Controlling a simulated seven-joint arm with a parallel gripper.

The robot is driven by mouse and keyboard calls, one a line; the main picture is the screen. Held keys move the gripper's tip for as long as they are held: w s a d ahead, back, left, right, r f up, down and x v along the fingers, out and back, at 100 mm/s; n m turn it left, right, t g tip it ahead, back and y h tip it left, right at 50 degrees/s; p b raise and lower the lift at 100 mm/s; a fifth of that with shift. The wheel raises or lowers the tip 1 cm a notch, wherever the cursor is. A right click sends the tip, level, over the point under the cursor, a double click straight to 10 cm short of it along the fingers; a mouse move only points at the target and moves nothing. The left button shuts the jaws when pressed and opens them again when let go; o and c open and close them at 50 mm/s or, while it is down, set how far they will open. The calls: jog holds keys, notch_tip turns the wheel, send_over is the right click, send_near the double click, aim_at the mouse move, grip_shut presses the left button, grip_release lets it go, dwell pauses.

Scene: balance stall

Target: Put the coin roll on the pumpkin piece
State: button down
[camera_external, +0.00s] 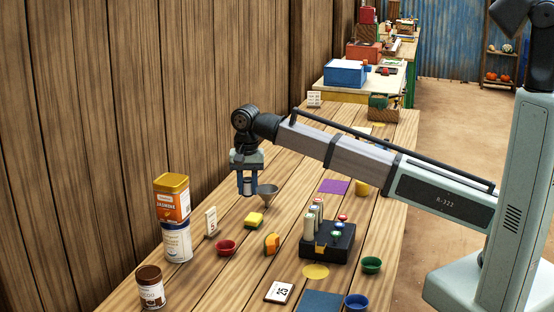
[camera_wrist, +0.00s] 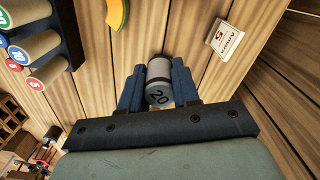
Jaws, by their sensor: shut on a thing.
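My gripper (camera_external: 247,188) is shut on a grey cylinder marked 20 with a dark band, which I take as the coin roll (camera_wrist: 158,80). In the wrist view it sits between the two blue fingers. In the outside view the gripper holds it above the table, left of the funnel, and the fingers partly hide it.
A price card (camera_external: 210,222) and tins (camera_external: 177,243) stand left.

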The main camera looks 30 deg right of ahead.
send_over(272, 239)
jog(key=w+a, duration=0.3)
jog(key=s+d+f, duration=0.1)
jog(key=s+d, duration=0.2)
jog(key=shift+w+f, duration=0.1)
jog(key=shift+f, duration=4.65)
jog(key=shift+f, duration=0.1)
jog(key=c, duration=1.3)
grip_release()
jog(key=o, duration=0.5)
notch_tip(272, 239, up, 12)
jog(key=shift+r, duration=0.15)
